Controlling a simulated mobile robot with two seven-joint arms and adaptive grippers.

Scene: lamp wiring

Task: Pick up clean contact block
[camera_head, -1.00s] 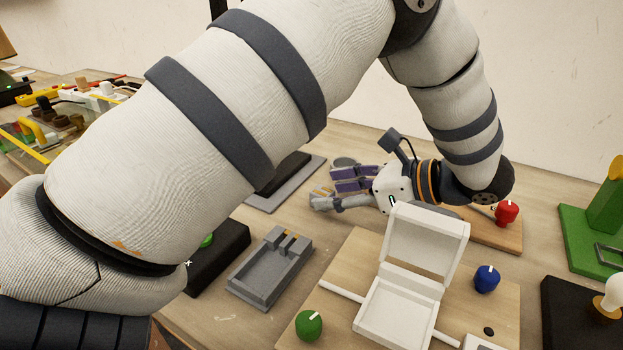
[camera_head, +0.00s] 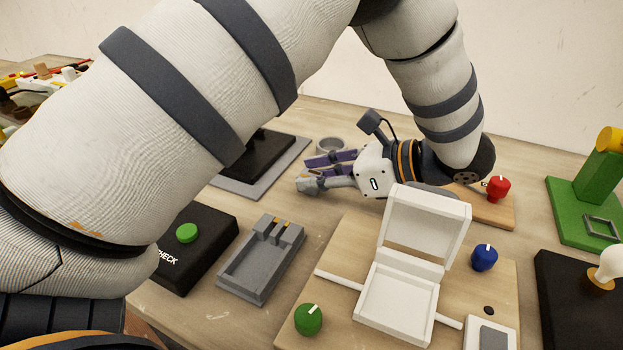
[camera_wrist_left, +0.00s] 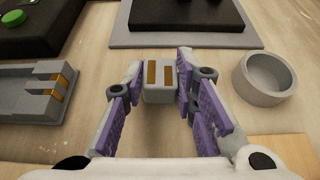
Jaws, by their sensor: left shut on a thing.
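The clean contact block (camera_wrist_left: 160,80) is a small grey block with two brass-coloured strips on its top face. It shows clearly in the left wrist view, between the purple-padded fingers. My left gripper (camera_wrist_left: 163,92) is shut on it, with a finger pad at each side. In the head view my left gripper (camera_head: 312,175) is low over the table behind the white open box, and the block is mostly hidden by the fingers. I cannot tell its exact height above the table. My right gripper is in neither view.
A grey holder (camera_head: 262,262) with brass contacts stands left of the white hinged box (camera_head: 395,300). A black CHECK box (camera_head: 190,250) with a green button is beside it. A round grey cup (camera_wrist_left: 264,78) is close right of the gripper. A grey pad (camera_wrist_left: 185,40) lies beyond.

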